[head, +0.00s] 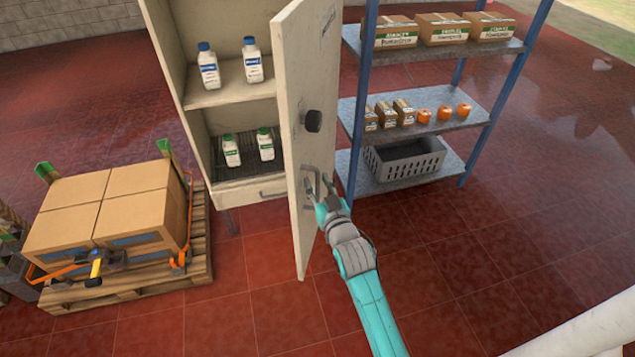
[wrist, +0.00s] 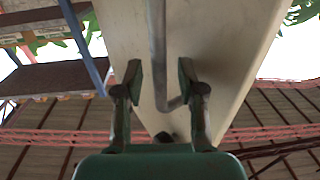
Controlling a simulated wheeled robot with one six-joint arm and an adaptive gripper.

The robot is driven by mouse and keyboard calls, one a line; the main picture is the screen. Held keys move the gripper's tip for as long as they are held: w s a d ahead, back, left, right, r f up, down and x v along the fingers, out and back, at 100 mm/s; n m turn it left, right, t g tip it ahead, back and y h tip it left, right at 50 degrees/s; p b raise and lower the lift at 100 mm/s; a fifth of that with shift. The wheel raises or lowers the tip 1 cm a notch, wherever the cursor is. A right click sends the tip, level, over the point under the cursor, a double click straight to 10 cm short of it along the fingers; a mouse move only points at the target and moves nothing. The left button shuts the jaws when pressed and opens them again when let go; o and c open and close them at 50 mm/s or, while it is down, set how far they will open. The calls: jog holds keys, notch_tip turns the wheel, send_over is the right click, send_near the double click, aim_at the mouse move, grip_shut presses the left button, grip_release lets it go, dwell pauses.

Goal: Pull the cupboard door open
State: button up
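The cupboard (head: 232,97) is cream-coloured, and its door (head: 299,75) stands wide open, swung out toward me. The door carries a dark round knob (head: 313,121) and, below it, a metal bar handle (head: 307,188). My gripper (head: 322,187) is at this handle on the door's outer face. In the wrist view the handle (wrist: 159,60) runs between the two fingers of my gripper (wrist: 160,80), with gaps on both sides. The fingers are apart and not closed on it. The door face (wrist: 215,45) fills the middle of that view.
White bottles (head: 208,66) stand on the cupboard shelves. A blue-framed shelf unit (head: 357,125) with boxes, orange items and a grey crate (head: 405,172) stands close on the right. A pallet (head: 135,284) with cartons (head: 110,205) is on the left. Red floor in front is clear.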

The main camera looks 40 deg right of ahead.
jog(key=v, duration=1.1)
jog(key=shift+s, duration=0.2)
jog(key=shift+w+a+f, duration=0.1)
jog(key=shift+a+f, duration=0.05)
jog(key=c, duration=0.6)
jog(key=f+n, duration=0.1)
jog(key=w+a+f+n+g, duration=0.1)
jog(key=f, duration=0.1)
jog(key=w+a+f+n, duration=0.1)
jog(key=n, duration=0.1)
jog(key=shift+w+f+g, duration=0.1)
jog(key=shift+f+g, duration=0.15)
jog(key=shift+g, duration=0.15)
grip_shut()
jog(key=w+d+n+g+h, duration=0.1)
jog(key=w+d+n+h, duration=0.1)
jog(key=w+n+h, duration=0.5)
jog(key=shift+w+d+f+n+g, duration=0.3)
jog(key=shift+w+d+n+g, duration=0.1)
jog(key=shift+w+n, duration=0.7)
